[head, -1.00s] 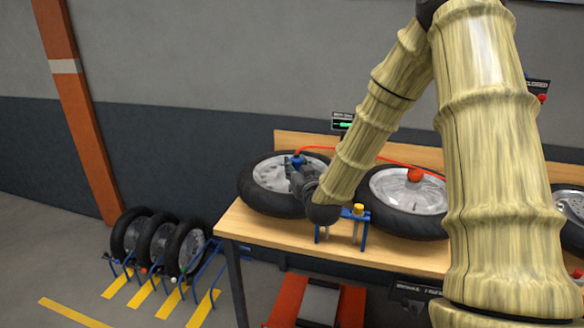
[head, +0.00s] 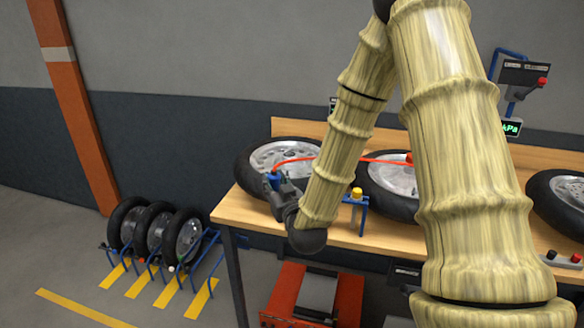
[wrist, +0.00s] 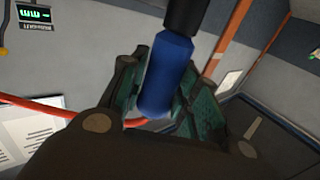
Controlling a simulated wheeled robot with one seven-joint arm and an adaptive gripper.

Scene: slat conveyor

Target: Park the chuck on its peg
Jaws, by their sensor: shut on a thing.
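The chuck (head: 273,181) is a blue cylinder with a red hose. It is held in my gripper (head: 279,188), which is shut on it, above the near rim of the left wheel (head: 262,192). In the wrist view the blue chuck (wrist: 169,80) sits between the greenish jaws (wrist: 162,110), with a black part at its upper end. A small blue stand with a yellow cap (head: 357,193) is on the bench right of my gripper. I cannot tell which part is the chuck's peg; my arm hides some of the bench.
The wooden bench (head: 385,236) carries a middle wheel (head: 388,205) and a right wheel (head: 556,217). The red hose (head: 375,161) runs behind my arm. A control box (head: 523,75) stands at the back right. Several wheels stand in a blue floor rack (head: 207,240) at left.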

